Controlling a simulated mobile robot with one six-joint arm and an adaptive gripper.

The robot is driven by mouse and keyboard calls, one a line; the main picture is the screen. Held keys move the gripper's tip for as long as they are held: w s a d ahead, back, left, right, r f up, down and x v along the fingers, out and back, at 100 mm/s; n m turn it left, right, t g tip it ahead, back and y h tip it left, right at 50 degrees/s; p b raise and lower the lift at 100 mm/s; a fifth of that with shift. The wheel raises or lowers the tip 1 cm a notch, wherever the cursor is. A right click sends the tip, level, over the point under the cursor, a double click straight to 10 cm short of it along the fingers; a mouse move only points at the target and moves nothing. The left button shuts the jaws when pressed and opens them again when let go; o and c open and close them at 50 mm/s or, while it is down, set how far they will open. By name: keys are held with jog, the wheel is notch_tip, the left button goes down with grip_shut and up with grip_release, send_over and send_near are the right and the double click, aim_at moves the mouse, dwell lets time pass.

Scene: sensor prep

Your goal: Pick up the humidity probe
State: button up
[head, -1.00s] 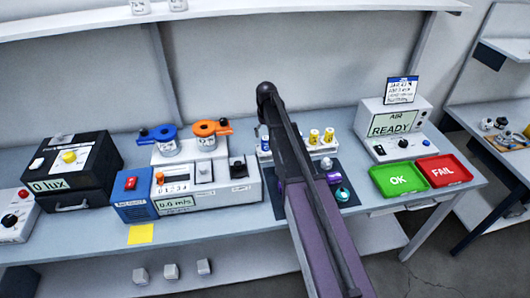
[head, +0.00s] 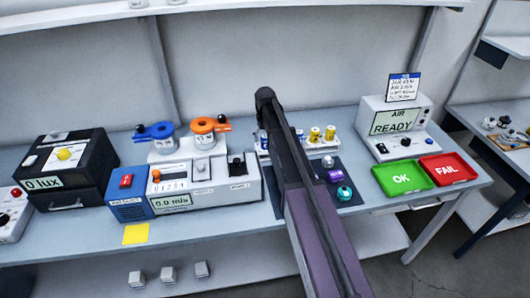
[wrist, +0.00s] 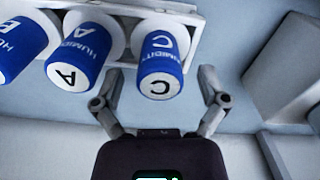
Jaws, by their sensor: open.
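Several blue humidity probes with white lettered ends stand in a white rack in the wrist view. The probe marked C (wrist: 161,77) is between the spread fingers of my gripper (wrist: 161,88), with gaps on both sides. The probe marked A (wrist: 76,65) is just left of the left finger, and another probe (wrist: 20,50) is cut off at the left edge. In the head view my arm hides my gripper and part of the rack; blue probes (head: 263,140) show just left of the arm.
Yellow-capped pieces (head: 315,134) stand in the same rack, right of my arm. A purple piece (head: 335,175) and a teal piece (head: 344,193) sit on a dark mat. A blue-and-white meter (head: 205,187) is left; green OK (head: 402,178) and red FAIL (head: 445,167) trays are right.

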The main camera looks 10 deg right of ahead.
jog(key=shift+f+b, duration=0.4)
jog(key=shift+f, duration=0.3)
jog(key=c, duration=1.3)
